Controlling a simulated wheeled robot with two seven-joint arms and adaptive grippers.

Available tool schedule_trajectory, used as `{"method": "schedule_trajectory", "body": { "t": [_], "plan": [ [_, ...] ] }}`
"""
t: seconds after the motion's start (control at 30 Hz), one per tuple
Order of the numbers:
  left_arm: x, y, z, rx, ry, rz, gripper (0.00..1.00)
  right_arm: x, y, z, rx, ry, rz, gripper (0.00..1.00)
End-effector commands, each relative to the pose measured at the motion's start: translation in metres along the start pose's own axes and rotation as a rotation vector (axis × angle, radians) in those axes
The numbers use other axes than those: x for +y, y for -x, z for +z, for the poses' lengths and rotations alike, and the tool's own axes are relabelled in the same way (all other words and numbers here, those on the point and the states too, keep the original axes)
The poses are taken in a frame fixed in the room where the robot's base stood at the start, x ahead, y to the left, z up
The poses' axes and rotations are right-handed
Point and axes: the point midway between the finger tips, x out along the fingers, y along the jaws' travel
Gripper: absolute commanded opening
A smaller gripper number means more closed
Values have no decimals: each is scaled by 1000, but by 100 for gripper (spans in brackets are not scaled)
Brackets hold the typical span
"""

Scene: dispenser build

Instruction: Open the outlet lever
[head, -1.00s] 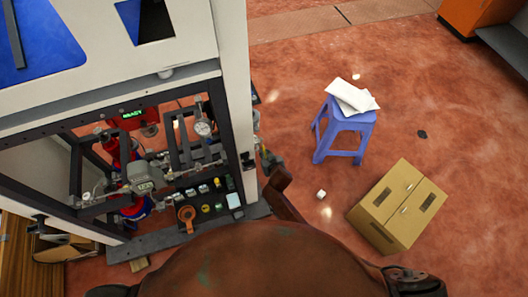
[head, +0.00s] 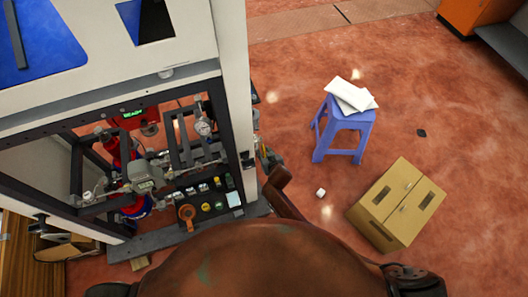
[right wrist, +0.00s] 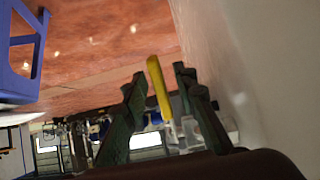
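The outlet lever is a yellow bar (right wrist: 159,88) in the right wrist view, standing upright with a slight tilt. My right gripper (right wrist: 162,84) is open, with one dark green finger on each side of the lever. The lever lies between the fingers, nearer the right one; I cannot tell whether either touches it. In the head view my right gripper (head: 268,160) is small and partly hidden at the right side of the dispenser frame (head: 242,120). The lever cannot be made out there. My left gripper is not in view.
A pale wall (right wrist: 230,70) stands close to the right in the right wrist view. A blue stool (head: 343,130) with white packets, a cardboard box (head: 398,200) and a small white cube (head: 320,193) stand on the floor. Open floor lies around the stool.

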Motion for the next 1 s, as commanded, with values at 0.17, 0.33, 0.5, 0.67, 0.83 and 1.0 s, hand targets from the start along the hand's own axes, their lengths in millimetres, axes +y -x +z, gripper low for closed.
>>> {"method": "schedule_trajectory", "body": {
  "t": [0.17, 0.33, 0.5, 0.67, 0.83, 1.0],
  "plan": [
    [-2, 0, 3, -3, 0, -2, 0, 0, 2, 0, 1, 0, 1, 26],
    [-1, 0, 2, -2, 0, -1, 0, 2, 12, -1, 4, -1, 3, 26],
    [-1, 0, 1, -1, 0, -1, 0, 0, 34, 0, 2, 0, -1, 26],
    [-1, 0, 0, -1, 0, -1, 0, 0, 59, 0, 3, -2, -1, 26],
    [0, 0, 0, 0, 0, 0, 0, 0, 86, 0, 2, -1, -1, 26],
    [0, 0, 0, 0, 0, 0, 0, 0, 108, 1, 0, -1, 0, 26]
  ]
}}
